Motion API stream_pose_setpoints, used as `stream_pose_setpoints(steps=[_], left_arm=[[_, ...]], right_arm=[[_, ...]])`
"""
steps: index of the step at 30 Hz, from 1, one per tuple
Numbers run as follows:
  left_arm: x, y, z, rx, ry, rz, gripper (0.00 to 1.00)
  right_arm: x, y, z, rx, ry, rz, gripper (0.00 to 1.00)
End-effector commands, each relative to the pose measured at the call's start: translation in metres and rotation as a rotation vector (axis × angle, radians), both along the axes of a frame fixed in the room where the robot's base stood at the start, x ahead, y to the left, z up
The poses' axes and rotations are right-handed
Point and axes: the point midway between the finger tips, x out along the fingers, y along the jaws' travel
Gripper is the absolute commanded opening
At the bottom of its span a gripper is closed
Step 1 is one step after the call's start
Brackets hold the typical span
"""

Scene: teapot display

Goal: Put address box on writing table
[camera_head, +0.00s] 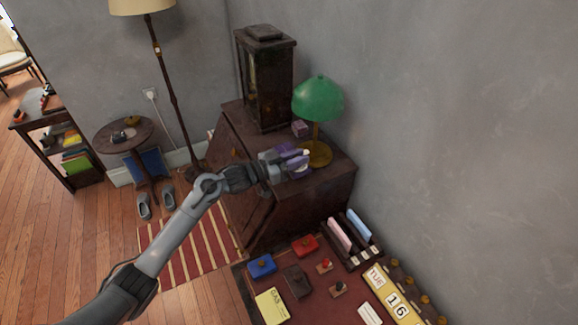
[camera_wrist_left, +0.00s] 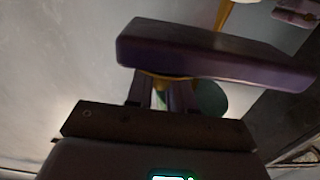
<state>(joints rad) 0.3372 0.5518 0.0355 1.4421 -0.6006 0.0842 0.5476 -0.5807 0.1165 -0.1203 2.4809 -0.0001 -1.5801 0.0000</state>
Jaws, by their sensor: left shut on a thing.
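My left gripper (camera_head: 291,164) is over the top of the dark cabinet in the head view, shut on a purple box (camera_head: 302,169). The held purple box (camera_wrist_left: 215,52) also fills the upper middle of the left wrist view, lying across the fingers. No label on it is readable, so I cannot tell for certain that it is the address box. The gripper hides part of it in the head view. The writing table (camera_head: 330,312), with a dark red top, is at the bottom of the head view. My right gripper is in neither view.
On the cabinet (camera_head: 265,220) stand a green lamp (camera_head: 318,100), a dark clock case (camera_head: 266,80) and a small purple box (camera_head: 300,128). The table holds a blue box (camera_head: 262,266), a red box (camera_head: 305,245), a letter rack (camera_head: 352,252) and a calendar (camera_head: 389,292).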

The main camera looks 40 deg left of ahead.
Motion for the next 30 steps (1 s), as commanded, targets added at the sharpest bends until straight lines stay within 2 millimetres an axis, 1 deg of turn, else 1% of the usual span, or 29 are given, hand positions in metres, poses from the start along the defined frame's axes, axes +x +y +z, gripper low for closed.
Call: stream_pose_setpoints(steps=[1,3,6,9,14,22,24,30], left_arm=[[0.001,0.010,-0.005,0.000,0.000,0.003,0.00],[0.003,0.019,-0.010,0.001,0.000,0.002,0.00],[0.004,0.027,-0.015,0.001,-0.002,0.001,0.00],[0.004,0.031,-0.018,0.000,-0.002,-0.001,0.00],[0.004,0.032,-0.025,0.000,-0.001,0.000,0.00],[0.004,0.031,-0.056,-0.001,-0.002,0.000,0.00],[0.004,0.031,-0.059,0.000,-0.002,0.000,0.00],[0.004,0.031,-0.058,0.000,-0.002,0.000,0.00]], right_arm=[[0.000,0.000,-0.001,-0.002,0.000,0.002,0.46],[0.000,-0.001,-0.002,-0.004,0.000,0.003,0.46],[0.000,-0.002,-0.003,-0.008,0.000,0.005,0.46],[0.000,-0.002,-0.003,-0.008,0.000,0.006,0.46],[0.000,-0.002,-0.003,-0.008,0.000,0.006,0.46],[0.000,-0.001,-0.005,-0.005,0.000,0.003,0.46],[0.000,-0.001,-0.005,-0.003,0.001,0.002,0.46],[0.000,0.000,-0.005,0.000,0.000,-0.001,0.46]])
